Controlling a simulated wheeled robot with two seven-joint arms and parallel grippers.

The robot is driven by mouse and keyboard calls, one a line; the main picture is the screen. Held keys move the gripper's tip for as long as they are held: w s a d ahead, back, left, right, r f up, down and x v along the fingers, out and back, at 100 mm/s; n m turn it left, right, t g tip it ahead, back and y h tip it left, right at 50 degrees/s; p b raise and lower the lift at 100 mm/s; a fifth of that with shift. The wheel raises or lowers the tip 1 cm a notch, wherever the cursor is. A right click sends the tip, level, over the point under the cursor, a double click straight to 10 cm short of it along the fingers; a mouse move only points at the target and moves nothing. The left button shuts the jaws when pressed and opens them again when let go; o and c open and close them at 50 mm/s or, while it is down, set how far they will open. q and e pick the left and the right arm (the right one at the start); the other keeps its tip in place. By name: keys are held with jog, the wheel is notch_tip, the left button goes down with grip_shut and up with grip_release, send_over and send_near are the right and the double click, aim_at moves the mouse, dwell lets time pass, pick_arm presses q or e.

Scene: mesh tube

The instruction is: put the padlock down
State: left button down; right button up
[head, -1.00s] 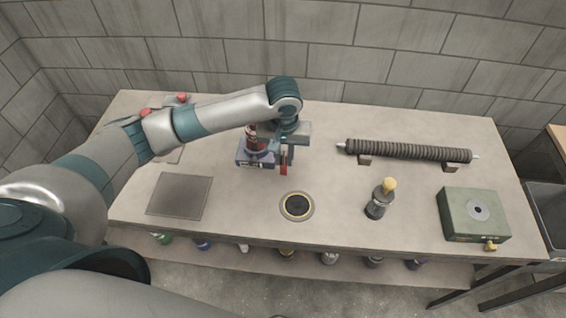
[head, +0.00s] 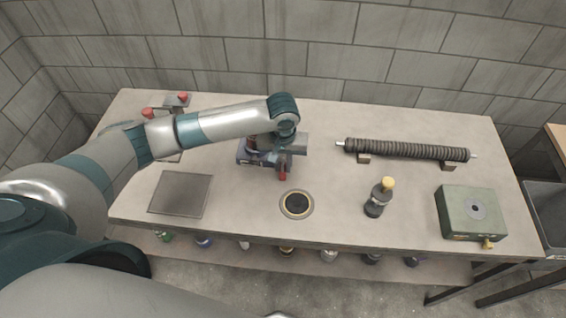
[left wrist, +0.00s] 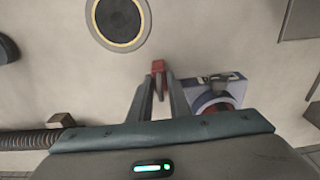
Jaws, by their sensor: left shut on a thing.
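The padlock (head: 283,175) is a small red piece in my left gripper, low over the table between a blue device and a round black disc. My left gripper (head: 284,168) is shut on it. In the left wrist view the red padlock (left wrist: 158,67) shows between the tips of the two grey fingers (left wrist: 160,85). Its lower side is hidden, so I cannot tell whether it touches the table (head: 330,180). My right gripper is not in view.
The blue device (head: 250,155) stands close beside the left gripper. A yellow-ringed black disc (head: 297,204) lies in front. A grey square plate (head: 180,194) is at left, a yellow-capped bottle (head: 378,198), dark coiled rod (head: 405,150) and green box (head: 470,213) at right.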

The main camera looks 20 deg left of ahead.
pick_arm(q)
jog(key=c, duration=1.7)
grip_release()
jog(key=shift+f, duration=0.1)
jog(key=shift+o, duration=0.2)
jog(key=shift+r, duration=0.85)
jog(key=r+b, duration=0.1)
jog(key=r, duration=0.5)
jog(key=s+r+b, duration=0.1)
jog(key=r, duration=0.2)
jog(key=shift+d+r+b, duration=0.15)
jog(key=shift+b, duration=0.2)
jog(key=shift+r, duration=0.65)
jog(key=shift+c, duration=0.3)
